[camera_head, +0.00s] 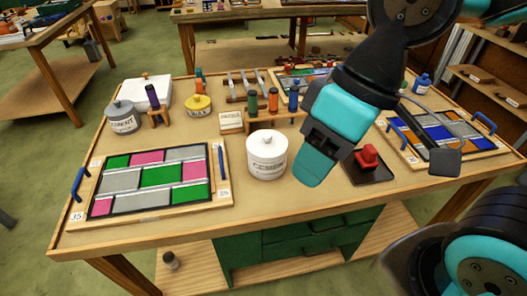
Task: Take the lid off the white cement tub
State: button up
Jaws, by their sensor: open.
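The white cement tub (266,163) stands upright on the workbench, just left of my gripper. It is a round white tub with dark lettering, partly legible as "CEMENT". Its white lid (267,141) with a round knob sits on top. My gripper (316,160) points down beside the tub's right side, a little apart from the lid in the picture. It is open, with nothing seen between the fingers. The far finger and the gap are partly hidden by the gripper body.
A grey cement tub (123,120) and a yellow-lidded tin (198,106) stand behind left. A leaded panel (150,178) lies at left, another (432,134) at right. A red-handled item (368,158) sits on a dark pad right of my gripper. Bare bench lies in front of the tub.

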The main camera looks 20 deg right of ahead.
aim_at(266, 144)
jog(key=u, duration=3.3)
jog(key=k, duration=1.05)
jog(key=z, duration=1.45)
jog(key=i, duration=0.5)
jog(key=u, duration=0.05)
